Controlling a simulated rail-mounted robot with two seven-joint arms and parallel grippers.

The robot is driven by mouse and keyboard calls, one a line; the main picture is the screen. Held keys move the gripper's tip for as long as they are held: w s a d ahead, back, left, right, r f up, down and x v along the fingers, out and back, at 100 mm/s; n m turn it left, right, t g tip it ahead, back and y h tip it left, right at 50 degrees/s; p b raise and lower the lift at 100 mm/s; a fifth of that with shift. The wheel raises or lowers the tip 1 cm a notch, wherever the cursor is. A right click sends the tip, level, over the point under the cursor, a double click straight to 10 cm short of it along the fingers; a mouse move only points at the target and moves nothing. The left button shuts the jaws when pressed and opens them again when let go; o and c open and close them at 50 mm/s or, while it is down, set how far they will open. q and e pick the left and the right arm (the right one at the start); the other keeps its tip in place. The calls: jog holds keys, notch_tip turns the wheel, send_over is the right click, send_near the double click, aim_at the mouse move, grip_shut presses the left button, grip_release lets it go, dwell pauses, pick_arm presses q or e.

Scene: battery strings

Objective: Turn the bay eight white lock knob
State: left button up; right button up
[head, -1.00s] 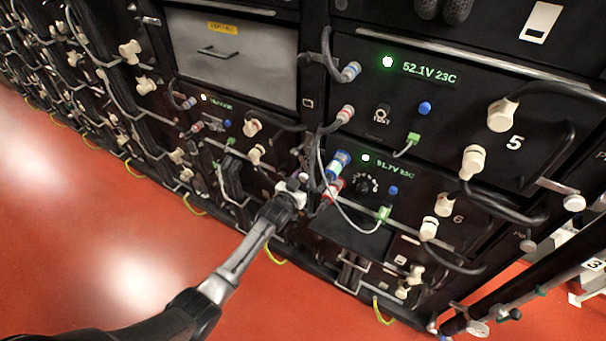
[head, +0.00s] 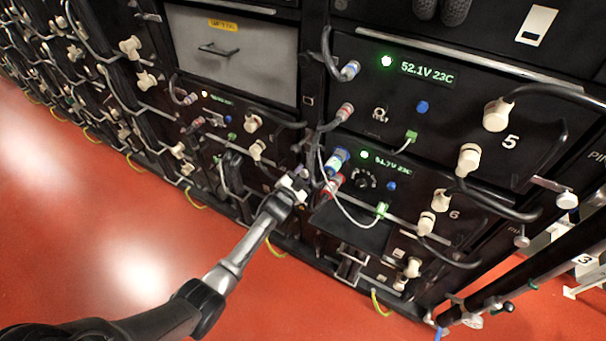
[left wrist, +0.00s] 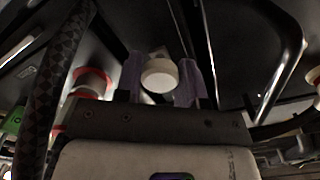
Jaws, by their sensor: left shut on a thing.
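The white lock knob (left wrist: 159,75) shows in the left wrist view as a round white face. It sits between the two purplish fingers of my left gripper (left wrist: 160,82), which are shut on it. In the head view my left gripper (head: 297,178) is at the front of the rack, left of the bay 6 unit (head: 330,215). My arm reaches it from the lower left. The knob is hidden there by the gripper and the cables. Its bay number cannot be read. My right gripper is in neither view.
Blue (head: 337,160) and red (head: 332,186) connectors with grey cables are close to the right of my left gripper. A black cable loop (left wrist: 285,60) hangs to the right in the left wrist view. The red floor (head: 120,240) in front is clear.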

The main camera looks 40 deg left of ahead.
pick_arm(q)
jog(key=shift+f, duration=0.1)
jog(key=o, duration=0.9)
jog(key=shift+s+d, duration=0.1)
jog(key=shift+s, duration=0.2)
jog(key=s+p, duration=0.1)
jog(key=s, duration=0.3)
jog(key=s+d+p, duration=0.1)
jog(key=s, duration=0.3)
jog(key=s+d+p, duration=0.1)
jog(key=s+p, duration=0.1)
jog(key=s, duration=0.3)
